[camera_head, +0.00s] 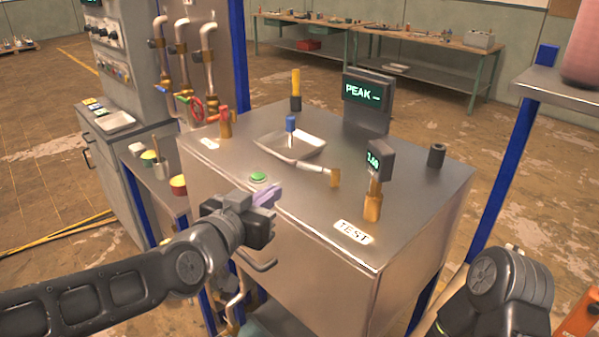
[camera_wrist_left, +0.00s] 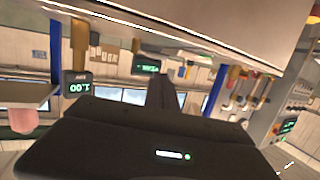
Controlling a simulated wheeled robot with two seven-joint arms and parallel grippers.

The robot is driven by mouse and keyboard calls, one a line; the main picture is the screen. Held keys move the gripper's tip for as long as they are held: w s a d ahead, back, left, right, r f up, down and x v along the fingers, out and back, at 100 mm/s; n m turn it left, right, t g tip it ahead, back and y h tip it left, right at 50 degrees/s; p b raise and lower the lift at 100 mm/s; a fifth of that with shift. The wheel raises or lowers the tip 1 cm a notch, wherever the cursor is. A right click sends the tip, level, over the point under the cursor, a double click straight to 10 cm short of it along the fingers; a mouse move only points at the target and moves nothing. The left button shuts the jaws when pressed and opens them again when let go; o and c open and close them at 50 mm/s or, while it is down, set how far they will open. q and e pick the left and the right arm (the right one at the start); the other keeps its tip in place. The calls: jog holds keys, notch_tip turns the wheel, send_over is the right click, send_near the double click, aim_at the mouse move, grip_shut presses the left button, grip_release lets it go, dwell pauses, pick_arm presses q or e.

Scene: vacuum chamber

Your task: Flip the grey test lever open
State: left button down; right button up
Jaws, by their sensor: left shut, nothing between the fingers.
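The grey test lever (camera_head: 312,167) appears to be the pale handle lying nearly flat on the bench top. It points left from a short brass mount (camera_head: 335,178), behind the TEST label (camera_head: 354,232). My left gripper (camera_head: 266,194) is shut and empty at the bench's front edge, left of and in front of the lever, apart from it. Its dark fingers also show in the left wrist view (camera_wrist_left: 160,92). I cannot make out the lever clearly in that view. My right gripper is out of view; only part of my right arm shows.
A green button (camera_head: 258,177) lies just behind my left gripper. A brass post with a small display (camera_head: 380,158) stands right of the lever. A shallow tray (camera_head: 302,148), a blue-topped handle (camera_head: 291,123) and a red lever (camera_head: 222,118) stand farther back.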

pick_arm(q)
send_near(306, 168)
jog(key=shift+w, duration=0.15)
jog(key=p+x, duration=0.1)
jog(key=x, duration=0.5)
jog(key=shift+w+d, duration=0.1)
jog(key=shift+w, duration=0.2)
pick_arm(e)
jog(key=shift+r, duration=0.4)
